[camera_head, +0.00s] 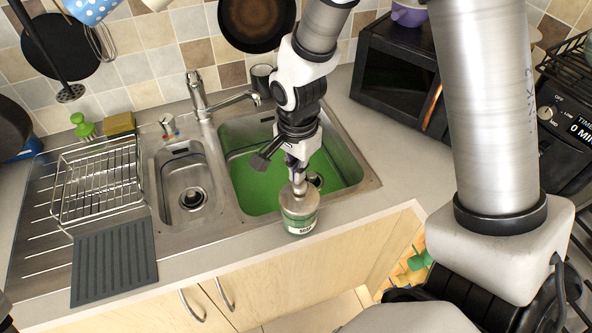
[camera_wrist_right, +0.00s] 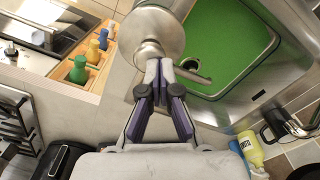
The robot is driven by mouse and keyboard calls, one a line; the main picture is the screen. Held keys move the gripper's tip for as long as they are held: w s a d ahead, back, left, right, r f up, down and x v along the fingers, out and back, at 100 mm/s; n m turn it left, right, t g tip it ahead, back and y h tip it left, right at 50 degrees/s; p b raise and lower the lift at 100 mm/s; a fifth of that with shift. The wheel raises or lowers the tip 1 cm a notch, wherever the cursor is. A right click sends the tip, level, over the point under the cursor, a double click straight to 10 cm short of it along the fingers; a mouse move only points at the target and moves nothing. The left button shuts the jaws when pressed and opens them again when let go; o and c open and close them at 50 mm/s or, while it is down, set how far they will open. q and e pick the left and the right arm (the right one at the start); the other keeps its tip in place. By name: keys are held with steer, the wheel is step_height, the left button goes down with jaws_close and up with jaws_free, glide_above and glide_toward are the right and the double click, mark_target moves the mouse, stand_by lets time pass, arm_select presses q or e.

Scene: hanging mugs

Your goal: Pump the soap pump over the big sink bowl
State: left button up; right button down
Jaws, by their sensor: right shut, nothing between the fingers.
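The soap pump (camera_head: 299,215) is a round container with a green and white label and a metal top. It stands upright at the front rim of the big sink bowl (camera_head: 345,165), which has a green bottom. My right gripper (camera_head: 298,184) points down at the pump's top, its fingers closed with nothing between them. In the right wrist view, the closed fingertips (camera_wrist_right: 160,66) are at the pump's metal top (camera_wrist_right: 150,32) and hide part of it. I cannot tell whether they press it.
The tap (camera_head: 205,105) stands behind the sink, its spout over the big bowl. A small bowl (camera_head: 167,190) and a wire dish rack (camera_head: 98,180) are to the left. A black microwave (camera_head: 395,75) is at the back right. Bottles (camera_head: 415,268) show in an opening below the counter.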

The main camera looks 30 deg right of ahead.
steer(key=shift+r+p, duration=1.05)
steer(key=shift+f, duration=0.1)
step_height(320, 180, down, 3)
steer(key=shift+r+b, duration=0.15)
steer(key=shift+b, duration=1)
steer(key=shift+r+p, duration=0.85)
steer(key=shift+p, duration=0.05)
